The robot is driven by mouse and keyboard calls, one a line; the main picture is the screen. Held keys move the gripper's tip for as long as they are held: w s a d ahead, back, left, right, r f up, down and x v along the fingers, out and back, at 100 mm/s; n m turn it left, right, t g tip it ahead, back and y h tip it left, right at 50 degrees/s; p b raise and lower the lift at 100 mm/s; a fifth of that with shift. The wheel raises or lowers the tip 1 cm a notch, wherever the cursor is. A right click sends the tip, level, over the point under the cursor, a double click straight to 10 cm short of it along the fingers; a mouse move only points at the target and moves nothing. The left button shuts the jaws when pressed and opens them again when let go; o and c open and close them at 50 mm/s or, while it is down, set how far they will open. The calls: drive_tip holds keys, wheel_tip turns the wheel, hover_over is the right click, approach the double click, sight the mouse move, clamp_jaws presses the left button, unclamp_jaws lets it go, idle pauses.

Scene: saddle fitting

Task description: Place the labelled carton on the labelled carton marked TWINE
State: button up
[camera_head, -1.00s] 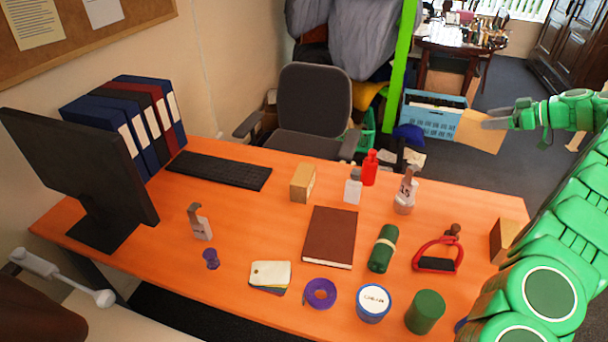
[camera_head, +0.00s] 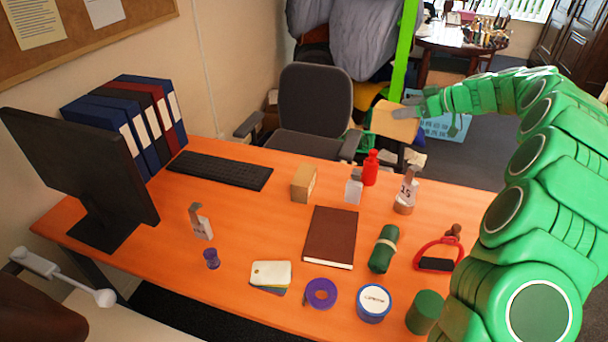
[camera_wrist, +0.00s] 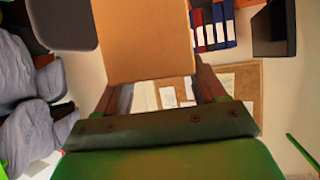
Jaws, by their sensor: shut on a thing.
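A tan carton (camera_head: 394,123) is held in the air beyond the far edge of the desk, in front of the blue crate. My gripper (camera_head: 412,106) is shut on it, and the arm reaches in from the right. In the wrist view the carton (camera_wrist: 143,38) sits between the two fingers of my gripper (camera_wrist: 158,82). No label shows on its visible faces. A second tan carton (camera_head: 303,184) stands upright on the desk, near the far edge and right of the keyboard. Any lettering on it is too small to read, so I cannot tell whether it says TWINE.
An office chair (camera_head: 315,105) stands behind.

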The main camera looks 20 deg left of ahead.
drive_tip(key=s+a+f+n+g, duration=0.1)
drive_tip(key=s+a, duration=0.7)
drive_tip(key=a, duration=0.3)
drive_tip(key=s+a+n+g, duration=0.2)
drive_tip(key=s+a, duration=0.7)
drive_tip(key=a, duration=0.1)
drive_tip(key=shift+y, duration=0.3)
drive_tip(key=shift+w+a+f, duration=1)
drive_tip(key=shift+w+f, duration=1.2)
drive_tip(key=shift+f, duration=0.85)
drive_tip(key=shift+w+a+f, duration=1.05)
drive_tip(key=shift+w+f, duration=1.15)
drive_tip(key=shift+f, duration=0.8)
drive_tip(key=shift+w+a+f, duration=1)
drive_tip(key=shift+w+f, duration=1.2)
drive_tip(key=shift+f, duration=0.85)
drive_tip(key=shift+f, duration=0.15)
drive_tip(key=o, duration=1.8)
drive_tip(key=shift+c, duration=0.2)
